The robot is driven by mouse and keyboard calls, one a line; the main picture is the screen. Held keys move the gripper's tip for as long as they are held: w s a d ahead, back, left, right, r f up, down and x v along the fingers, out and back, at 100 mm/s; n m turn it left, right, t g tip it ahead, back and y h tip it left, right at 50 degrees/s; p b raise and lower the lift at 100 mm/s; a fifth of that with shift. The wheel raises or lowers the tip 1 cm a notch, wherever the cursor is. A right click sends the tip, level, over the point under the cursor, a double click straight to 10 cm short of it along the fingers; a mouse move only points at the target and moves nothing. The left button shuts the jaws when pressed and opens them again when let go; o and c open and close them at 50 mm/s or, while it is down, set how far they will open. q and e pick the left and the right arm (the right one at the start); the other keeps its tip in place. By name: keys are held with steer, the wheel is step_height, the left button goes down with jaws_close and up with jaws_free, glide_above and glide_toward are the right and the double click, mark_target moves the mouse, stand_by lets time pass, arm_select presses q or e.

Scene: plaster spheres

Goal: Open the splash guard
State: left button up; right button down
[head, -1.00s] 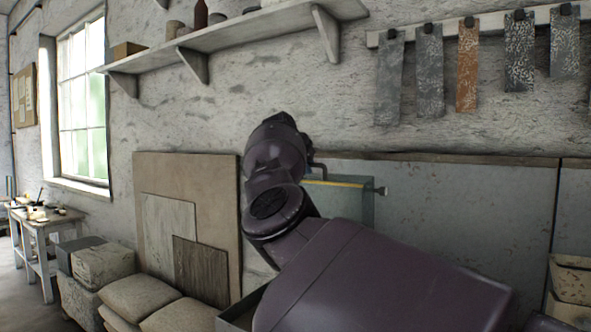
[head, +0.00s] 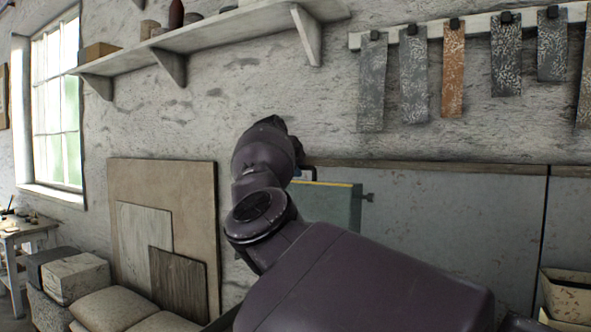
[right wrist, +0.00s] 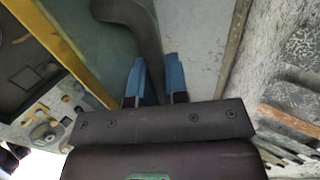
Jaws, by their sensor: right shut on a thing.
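The splash guard (head: 330,207) appears to be the grey-green panel with a yellow top edge, just right of my right arm in the head view. Its yellow edge (right wrist: 52,38) runs diagonally at the upper left of the right wrist view. A dark bent handle (head: 308,171) shows beside my wrist, and in the right wrist view the handle (right wrist: 142,28) curves down between the blue fingertips. My right gripper (right wrist: 155,80) is shut on this handle. In the head view my arm hides the fingers and part of the guard. My left gripper is not in view.
A shelf (head: 215,38) and a rail of hanging sample strips (head: 410,75) are on the wall above. Boards (head: 190,195) lean on the wall at left, near sacks (head: 110,305). Tubs (head: 567,300) stand at lower right. Grey panels (head: 450,215) line the wall behind.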

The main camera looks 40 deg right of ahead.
steer(key=c, duration=1.1)
jaws_free()
steer(key=shift+c, duration=0.2)
steer(key=shift+a, duration=0.15)
steer(key=shift+s+a+r, duration=0.1)
steer(key=shift+a+r, duration=0.1)
steer(key=shift+a, duration=0.05)
steer(key=b+v, duration=0.2)
steer(key=v, duration=0.8)
steer(key=shift+r, duration=0.15)
